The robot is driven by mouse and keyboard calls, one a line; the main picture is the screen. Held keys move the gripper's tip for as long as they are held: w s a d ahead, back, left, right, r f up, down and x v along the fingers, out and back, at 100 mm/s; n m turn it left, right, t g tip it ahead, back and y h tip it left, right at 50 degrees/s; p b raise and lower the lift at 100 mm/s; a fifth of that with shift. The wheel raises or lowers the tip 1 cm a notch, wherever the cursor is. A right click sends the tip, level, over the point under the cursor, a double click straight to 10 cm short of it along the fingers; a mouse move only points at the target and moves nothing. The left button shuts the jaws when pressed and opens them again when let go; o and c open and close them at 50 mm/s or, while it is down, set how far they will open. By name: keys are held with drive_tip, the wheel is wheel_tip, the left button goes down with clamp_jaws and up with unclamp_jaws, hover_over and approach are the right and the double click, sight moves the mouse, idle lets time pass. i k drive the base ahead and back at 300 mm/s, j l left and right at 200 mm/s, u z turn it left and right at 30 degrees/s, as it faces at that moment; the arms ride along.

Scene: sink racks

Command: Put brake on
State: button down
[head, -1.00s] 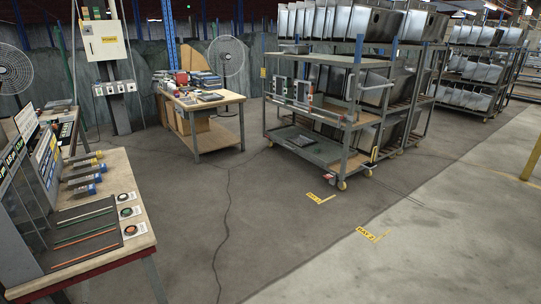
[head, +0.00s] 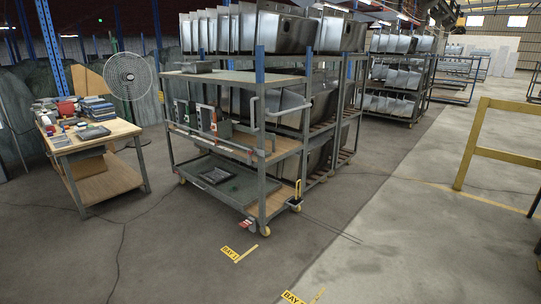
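A grey metal sink rack on wheels (head: 262,194) stands in the middle of the head view, its near corner toward me. Yellow casters show under it, one at the near corner (head: 266,232). A small red and grey part (head: 247,224) sits low beside that caster; it may be a brake pedal, but it is too small to tell its position. A yellow upright handle (head: 297,190) stands at the rack's right side, low down. My gripper is not in view.
A wooden table with books and boxes (head: 92,133) and a fan (head: 129,80) stand left of the rack. More sink racks (head: 398,90) stand behind. A yellow barrier (head: 478,140) is at right. A floor label, BAY 1 (head: 231,252), lies before the rack. The front floor is mostly clear.

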sight(245, 224)
drive_tip(key=i+z, duration=0.15)
drive_tip(key=i, duration=1.9)
drive_tip(key=i+l+u, duration=0.15)
drive_tip(key=i+u, duration=0.3)
drive_tip(key=i, duration=0.2)
drive_tip(key=i+l+u, duration=0.45)
drive_tip(key=i, duration=0.15)
drive_tip(key=i+l+u, duration=0.9)
drive_tip(key=l, duration=0.35)
drive_tip(key=i+l+u, duration=0.3)
drive_tip(key=l+u, duration=0.15)
drive_tip(key=l, duration=0.4)
